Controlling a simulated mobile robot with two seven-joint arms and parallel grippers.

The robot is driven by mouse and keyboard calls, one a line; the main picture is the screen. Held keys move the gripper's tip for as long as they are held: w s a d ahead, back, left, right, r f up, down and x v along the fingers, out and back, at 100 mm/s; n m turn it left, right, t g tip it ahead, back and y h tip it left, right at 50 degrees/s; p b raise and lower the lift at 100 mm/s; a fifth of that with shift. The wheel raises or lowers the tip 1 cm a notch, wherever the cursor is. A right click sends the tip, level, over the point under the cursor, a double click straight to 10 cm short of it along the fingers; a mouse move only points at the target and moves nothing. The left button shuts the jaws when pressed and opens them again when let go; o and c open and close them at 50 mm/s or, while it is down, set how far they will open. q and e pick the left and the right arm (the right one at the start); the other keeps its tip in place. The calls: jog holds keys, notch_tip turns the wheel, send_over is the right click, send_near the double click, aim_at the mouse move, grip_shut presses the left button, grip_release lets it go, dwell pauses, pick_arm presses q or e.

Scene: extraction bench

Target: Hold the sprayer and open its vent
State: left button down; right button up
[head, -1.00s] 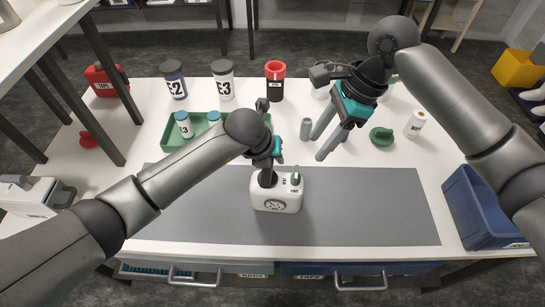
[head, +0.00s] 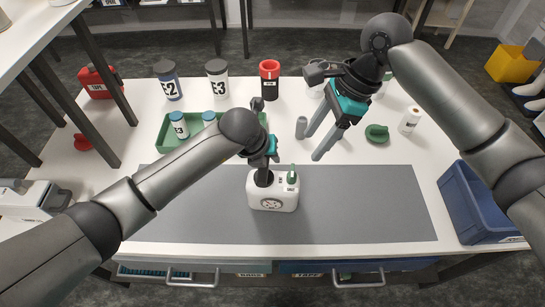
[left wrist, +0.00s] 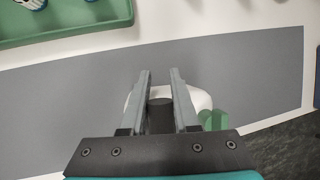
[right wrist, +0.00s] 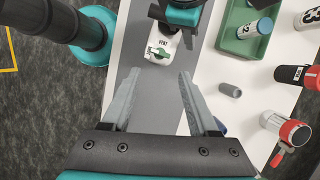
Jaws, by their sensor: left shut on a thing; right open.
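The white sprayer (head: 272,201) stands on the grey mat, with a dark upright neck or handle on top. Its green vent part (head: 292,175) is on the top right, and also shows in the right wrist view (right wrist: 160,54). My left gripper (head: 264,173) is shut on the sprayer's dark neck from above, and in the left wrist view (left wrist: 159,95) its fingers stand on both sides of that neck. My right gripper (head: 314,146) is open and empty, in the air behind and to the right of the sprayer. Its fingers are wide apart in the right wrist view (right wrist: 158,80).
A green tray (head: 166,144) with white bottles is behind my left arm. A grey cylinder (head: 301,127) stands near my right fingers. A green object (head: 377,134), a white bottle (head: 410,121) and a blue bin (head: 476,212) are at right. The grey mat (head: 370,205) is clear there.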

aim_at(292, 170)
jog(key=shift+o, duration=1.3)
jog(key=shift+n, duration=0.6)
jog(key=a+f+n, duration=0.1)
jog(key=f+n, duration=0.2)
jog(key=n, duration=0.7)
jog(key=a+f+n, duration=0.1)
jog(key=f+n, duration=0.2)
jog(key=n, duration=0.8)
jog(key=a+f+n+t, duration=0.1)
jog(key=f+n, duration=0.2)
jog(key=n, duration=0.7)
jog(key=shift+s+a+n, duration=0.25)
jog(key=shift+s+n, duration=0.1)
jog(key=shift+n, duration=0.05)
grip_shut()
